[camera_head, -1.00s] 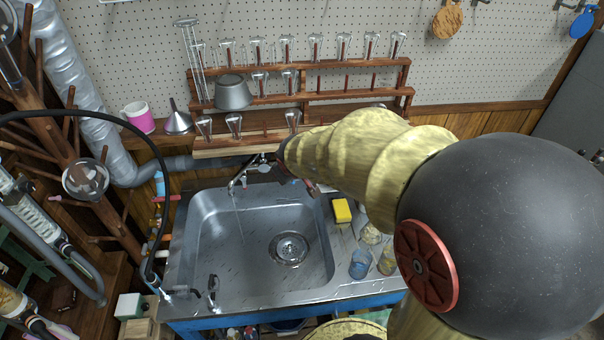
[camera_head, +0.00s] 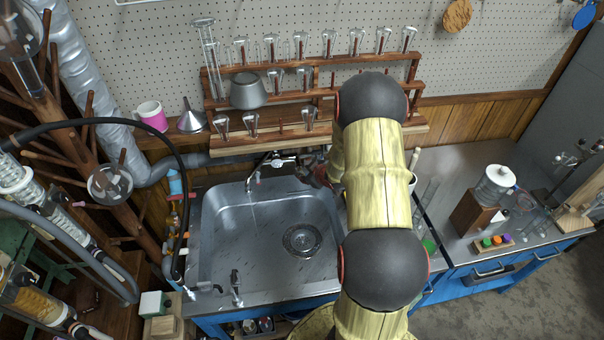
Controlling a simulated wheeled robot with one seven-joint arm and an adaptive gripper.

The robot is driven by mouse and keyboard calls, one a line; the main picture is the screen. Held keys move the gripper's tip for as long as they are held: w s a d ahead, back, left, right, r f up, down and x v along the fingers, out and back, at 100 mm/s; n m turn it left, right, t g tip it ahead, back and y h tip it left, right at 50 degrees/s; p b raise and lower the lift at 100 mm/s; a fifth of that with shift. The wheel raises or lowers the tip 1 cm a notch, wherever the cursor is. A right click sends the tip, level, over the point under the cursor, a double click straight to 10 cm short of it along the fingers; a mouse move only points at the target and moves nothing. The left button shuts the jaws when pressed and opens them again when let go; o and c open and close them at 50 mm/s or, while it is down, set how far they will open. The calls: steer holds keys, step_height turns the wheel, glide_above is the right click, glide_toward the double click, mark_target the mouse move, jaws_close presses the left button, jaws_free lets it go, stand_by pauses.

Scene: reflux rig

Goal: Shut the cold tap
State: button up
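The sink's metal faucet (camera_head: 256,180) stands at the back edge of the steel sink (camera_head: 210,240), with a thin stream of water seeming to fall from its spout. A small light handle (camera_head: 282,161) shows at the faucet's top right. Which tap is the cold one I cannot tell. My gripper (camera_head: 315,175) is behind the sink's back right corner, just right of the faucet handle. It is small and dark, partly hidden by my arm, and I cannot see whether its fingers are open or touching the handle.
A wooden rack (camera_head: 290,139) with several glass flasks stands close behind the faucet. A second small tap (camera_head: 236,288) is at the sink's front left. A black hose (camera_head: 178,160) arches at left. The counter to the right holds glassware and a small block with coloured caps (camera_head: 491,241).

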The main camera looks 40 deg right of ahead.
mark_target(303, 172)
steer(key=shift+b+x, duration=0.3)
steer(key=shift+x, duration=1.55)
steer(key=shift+c, duration=0.4)
jaws_close()
steer(key=shift+r, duration=0.1)
